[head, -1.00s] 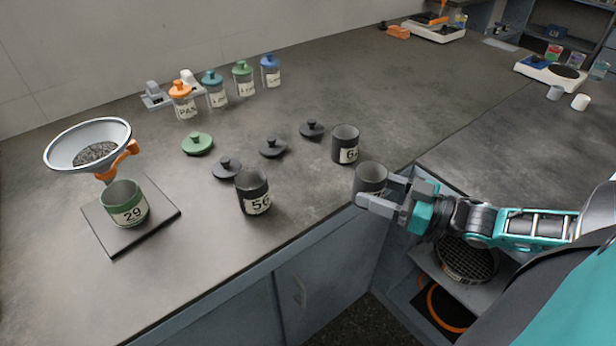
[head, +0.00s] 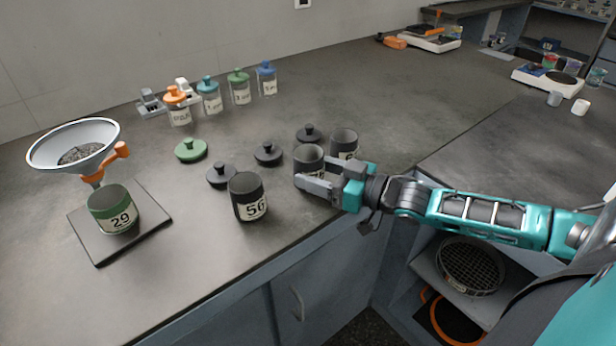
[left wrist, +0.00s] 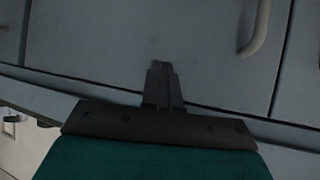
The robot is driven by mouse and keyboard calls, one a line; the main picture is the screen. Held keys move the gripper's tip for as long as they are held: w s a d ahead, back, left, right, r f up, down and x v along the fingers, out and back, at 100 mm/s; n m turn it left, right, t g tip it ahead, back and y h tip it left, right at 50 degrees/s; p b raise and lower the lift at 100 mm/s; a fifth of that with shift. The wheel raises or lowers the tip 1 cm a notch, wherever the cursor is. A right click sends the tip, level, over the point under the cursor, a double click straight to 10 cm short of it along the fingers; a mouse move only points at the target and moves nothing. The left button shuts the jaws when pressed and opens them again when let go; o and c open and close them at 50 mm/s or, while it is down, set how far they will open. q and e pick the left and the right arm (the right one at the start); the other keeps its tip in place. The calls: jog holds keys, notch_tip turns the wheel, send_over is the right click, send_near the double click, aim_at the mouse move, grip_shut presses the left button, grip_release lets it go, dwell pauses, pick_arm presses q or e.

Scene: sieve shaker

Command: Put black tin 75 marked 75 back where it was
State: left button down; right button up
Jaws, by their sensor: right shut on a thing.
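My right gripper (head: 322,178) is shut on a dark open tin (head: 309,155), upright over the counter between two other black tins. Its label is mostly hidden by the finger, so I cannot read the number. I cannot tell whether its base touches the counter. The black tin marked 56 (head: 247,190) stands in front to the left. Another black tin (head: 344,141) stands just behind to the right, its label partly hidden. My left gripper (left wrist: 163,85) shows in the left wrist view with its fingers together and empty, in front of grey cabinet doors.
A green tin marked 29 (head: 115,210) stands on a dark plate (head: 150,227) beneath a funnel (head: 74,145). Several lidded jars (head: 240,88) stand at the back. The counter's front edge is close.

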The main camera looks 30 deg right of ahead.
jog(key=shift+x, duration=1.05)
jog(key=shift+f+b, duration=0.4)
jog(key=shift+f, duration=0.2)
pick_arm(q)
jog(key=shift+d+f, duration=0.15)
pick_arm(e)
jog(key=shift+s, duration=0.1)
jog(key=shift+f, duration=0.2)
pick_arm(q)
jog(key=shift+f, duration=0.1)
pick_arm(e)
jog(key=o, duration=1.1)
jog(key=shift+r, duration=0.15)
jog(key=shift+s+d, duration=0.3)
jog(key=shift+s, duration=0.3)
pick_arm(q)
jog(key=p, duration=0.2)
jog(key=a+r+p, duration=0.1)
jog(key=shift+s+a+r+p, duration=0.2)
jog(key=shift+s+r+p, duration=0.1)
jog(key=shift+p, duration=0.1)
pick_arm(e)
jog(key=v, duration=1)
jog(key=shift+s+d, duration=0.2)
jog(key=shift+s, duration=0.05)
